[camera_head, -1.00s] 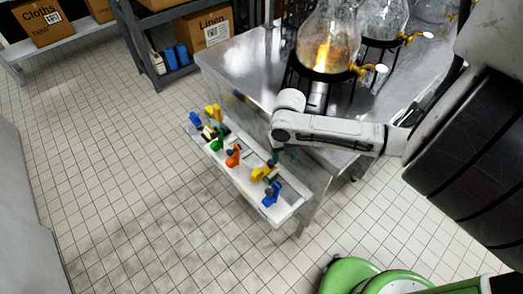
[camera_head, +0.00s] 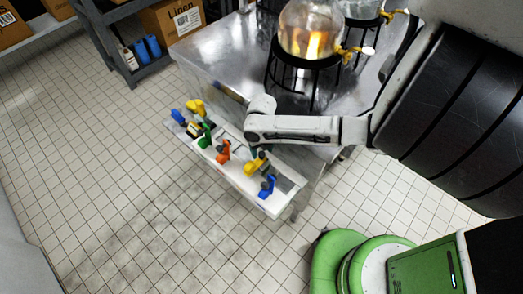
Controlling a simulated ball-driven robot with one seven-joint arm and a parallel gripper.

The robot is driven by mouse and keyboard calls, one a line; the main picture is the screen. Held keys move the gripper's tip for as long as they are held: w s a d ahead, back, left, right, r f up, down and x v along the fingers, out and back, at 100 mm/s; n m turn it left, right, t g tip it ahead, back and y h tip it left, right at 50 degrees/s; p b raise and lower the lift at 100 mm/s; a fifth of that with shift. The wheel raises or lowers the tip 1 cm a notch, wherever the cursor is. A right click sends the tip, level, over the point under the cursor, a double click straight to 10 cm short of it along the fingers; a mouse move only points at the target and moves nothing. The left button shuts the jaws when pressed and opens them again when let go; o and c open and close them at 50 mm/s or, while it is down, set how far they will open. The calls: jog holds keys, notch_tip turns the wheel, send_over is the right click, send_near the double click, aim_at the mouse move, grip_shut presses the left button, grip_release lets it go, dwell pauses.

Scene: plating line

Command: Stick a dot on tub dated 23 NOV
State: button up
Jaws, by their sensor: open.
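No tub with a readable date and no single dot can be made out. A long white tray (camera_head: 229,178) runs along the near side of the steel table in the head view. Small coloured pieces stand in it: a blue one (camera_head: 177,116), a yellow one (camera_head: 197,107), a green one (camera_head: 206,138), an orange one (camera_head: 223,153), another yellow one (camera_head: 257,162) and another blue one (camera_head: 267,187). Whether any is a dot holder I cannot tell. My arm reaches in from the right, its bent end above the tray's back edge. My gripper's fingers are hidden.
The steel table (camera_head: 215,58) carries glass flasks (camera_head: 310,28) on black stands, one with a flame-like glow, close to my arm. A grey shelf (camera_head: 98,20) holds a cardboard box (camera_head: 172,17) and blue bottles (camera_head: 148,47). The tiled floor left of the tray is clear.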

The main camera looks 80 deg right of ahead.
jog(key=shift+f, duration=0.8)
grip_shut()
